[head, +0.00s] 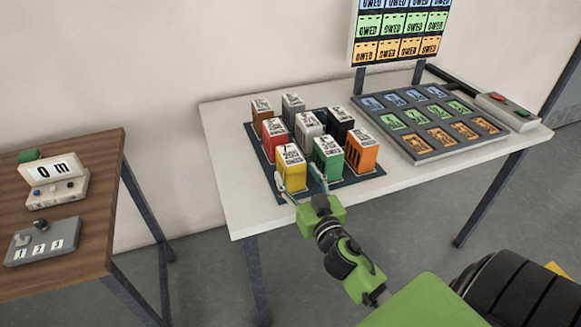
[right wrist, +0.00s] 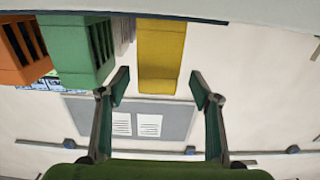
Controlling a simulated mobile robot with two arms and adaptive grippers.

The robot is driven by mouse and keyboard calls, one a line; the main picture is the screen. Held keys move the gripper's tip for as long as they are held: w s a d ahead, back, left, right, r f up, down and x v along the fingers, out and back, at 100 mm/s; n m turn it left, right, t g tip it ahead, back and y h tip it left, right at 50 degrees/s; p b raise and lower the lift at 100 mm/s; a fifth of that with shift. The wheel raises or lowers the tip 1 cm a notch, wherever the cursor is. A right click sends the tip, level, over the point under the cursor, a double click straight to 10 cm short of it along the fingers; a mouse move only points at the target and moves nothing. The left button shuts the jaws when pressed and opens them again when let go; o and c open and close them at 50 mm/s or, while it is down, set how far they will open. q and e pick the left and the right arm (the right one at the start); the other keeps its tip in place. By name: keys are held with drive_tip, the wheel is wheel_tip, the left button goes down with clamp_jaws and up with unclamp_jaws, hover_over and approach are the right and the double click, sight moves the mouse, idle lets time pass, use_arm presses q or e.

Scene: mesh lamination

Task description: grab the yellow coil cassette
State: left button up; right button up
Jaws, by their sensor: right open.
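The yellow coil cassette (head: 290,168) stands upright at the front left corner of a group of cassettes on a dark mat. My right gripper (head: 301,184) is open and empty at the front of it, with one finger near its left side and the other by its right side. In the right wrist view the yellow cassette (right wrist: 161,50) shows between and beyond the two spread fingers of the right gripper (right wrist: 161,86). I cannot tell whether a finger touches it. My left gripper is not in view.
The green cassette (head: 327,158) stands just right of the yellow one, close to a finger, and the red cassette (head: 274,138) stands behind. The orange cassette (head: 361,150) is farther right. A slotted tray (head: 430,158) lies on the white table (head: 235,205). A wooden table (head: 85,258) stands left.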

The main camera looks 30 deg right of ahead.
sight(291, 160)
drive_tip(key=p+x, duration=0.1)
drive_tip(key=x, duration=0.4)
drive_tip(key=shift+w+d+r, duration=0.1)
drive_tip(key=shift+w+d, duration=0.05)
drive_tip(key=shift+d, duration=0.05)
drive_tip(key=shift+w+d+p, duration=0.1)
drive_tip(key=shift+w+p, duration=0.2)
drive_tip(key=shift+w, duration=0.1)
clamp_jaws()
